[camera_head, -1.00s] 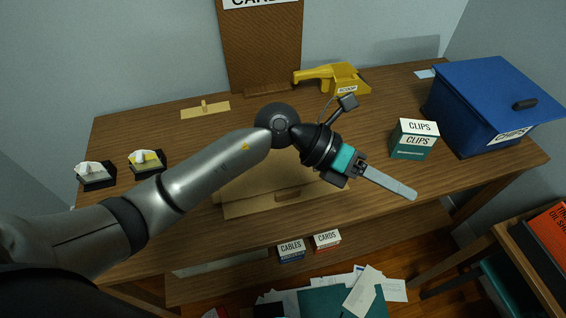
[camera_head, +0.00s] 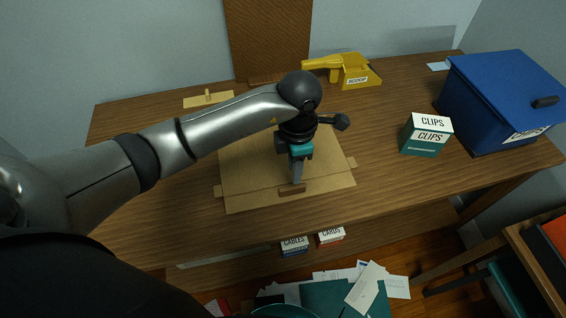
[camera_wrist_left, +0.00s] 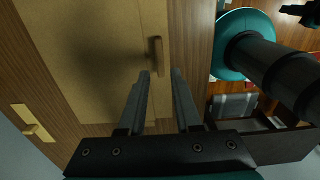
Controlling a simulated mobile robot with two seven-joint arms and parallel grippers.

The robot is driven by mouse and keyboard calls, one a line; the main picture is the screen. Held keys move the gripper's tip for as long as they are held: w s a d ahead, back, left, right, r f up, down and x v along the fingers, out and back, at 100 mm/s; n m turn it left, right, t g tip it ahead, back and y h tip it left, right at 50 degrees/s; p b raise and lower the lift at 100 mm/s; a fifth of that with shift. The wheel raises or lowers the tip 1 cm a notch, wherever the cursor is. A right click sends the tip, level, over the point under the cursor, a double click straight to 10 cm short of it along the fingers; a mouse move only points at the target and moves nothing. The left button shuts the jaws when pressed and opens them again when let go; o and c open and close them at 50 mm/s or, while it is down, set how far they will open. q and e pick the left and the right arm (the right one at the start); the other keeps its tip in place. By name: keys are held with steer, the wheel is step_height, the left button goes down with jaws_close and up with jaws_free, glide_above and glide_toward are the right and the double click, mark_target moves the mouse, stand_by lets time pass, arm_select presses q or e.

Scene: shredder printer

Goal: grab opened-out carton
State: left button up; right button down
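The opened-out carton (camera_head: 240,165) lies flat on the wooden table, a tan sheet with small side tabs and a brown grip (camera_head: 291,189) near its front edge. My left gripper (camera_head: 297,181) points down over the front part of the carton, close to the grip; my arm hides part of the carton's back. In the left wrist view the two fingers (camera_wrist_left: 161,73) are apart with nothing between them. The brown grip (camera_wrist_left: 155,56) shows just beyond the fingertips on the carton (camera_wrist_left: 95,60). Contact is not visible. My right gripper cannot be made out.
A yellow scoop (camera_head: 350,70) stands at the back and a wooden piece with a peg (camera_head: 208,98) at back left. A clips box (camera_head: 424,135) and a blue bin (camera_head: 500,95) stand at right. Cables (camera_head: 294,246) and cards (camera_head: 331,237) boxes sit below the front edge.

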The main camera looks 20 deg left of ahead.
mark_target(292, 186)
arm_select(q)
step_height(292, 186, down, 4)
steer(key=shift+r+b, duration=0.1)
steer(key=shift+b, duration=0.2)
step_height(292, 186, down, 4)
steer(key=shift+a+r+b, duration=0.1)
steer(key=shift+r+b, duration=0.05)
steer(key=shift+b, duration=0.4)
steer(key=shift+f, duration=0.6)
steer(key=shift+c, duration=1.1)
jaws_close()
steer(key=shift+r, duration=0.1)
